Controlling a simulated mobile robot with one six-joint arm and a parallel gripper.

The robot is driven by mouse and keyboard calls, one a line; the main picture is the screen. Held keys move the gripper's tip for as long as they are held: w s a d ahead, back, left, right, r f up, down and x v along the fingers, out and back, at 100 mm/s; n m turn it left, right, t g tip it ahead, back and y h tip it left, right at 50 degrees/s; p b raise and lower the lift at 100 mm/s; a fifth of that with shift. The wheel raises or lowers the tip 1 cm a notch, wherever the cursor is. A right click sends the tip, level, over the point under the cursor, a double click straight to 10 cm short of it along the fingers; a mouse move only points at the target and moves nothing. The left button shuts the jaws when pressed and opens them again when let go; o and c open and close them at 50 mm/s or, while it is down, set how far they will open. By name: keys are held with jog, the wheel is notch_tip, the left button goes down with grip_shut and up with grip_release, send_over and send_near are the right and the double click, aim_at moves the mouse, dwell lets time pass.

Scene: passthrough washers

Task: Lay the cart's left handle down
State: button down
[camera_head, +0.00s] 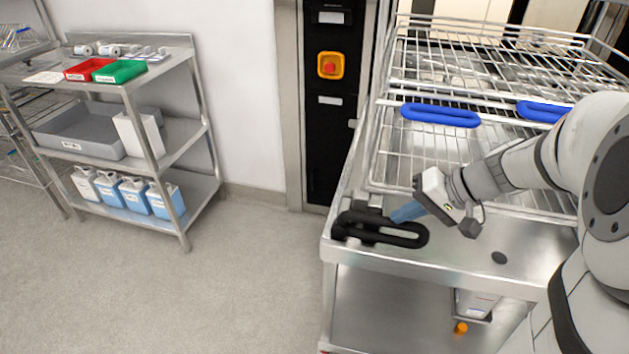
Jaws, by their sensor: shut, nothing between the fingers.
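The cart's left handle (401,235) is a black loop at the front left corner of the steel cart (470,248). It lies nearly level over the cart's top, with its black hinge mount at its left end. My gripper (396,216) has blue fingers, and they are shut and empty. No right handle shows; my arm covers the cart's right side.
Wire racks (455,150) with blue grips (440,115) stand behind the handle. A black panel with a red emergency button (330,66) is at the back. A steel shelf unit (165,130) holds trays and bottles at left. The floor (240,275) between is clear.

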jog(key=shift+s+d+f, duration=0.15)
jog(key=shift+s+f, duration=0.05)
jog(key=shift+f, duration=0.3)
jog(key=shift+r, duration=0.15)
jog(key=shift+r+p, duration=0.35)
jog(key=p+v, duration=0.3)
jog(key=v, duration=0.9)
jog(key=s+a+r+n+h+p, duration=0.1)
jog(key=s+a+r+h+p, duration=0.5)
jog(key=p, duration=0.7)
jog(key=s+r+h, duration=0.1)
jog(key=s+h, duration=0.1)
jog(key=s, duration=0.1)
jog(key=shift+s+a, duration=0.2)
jog(key=shift+a, duration=0.2)
jog(key=c, duration=2.1)
grip_release()
jog(key=shift+f, duration=0.1)
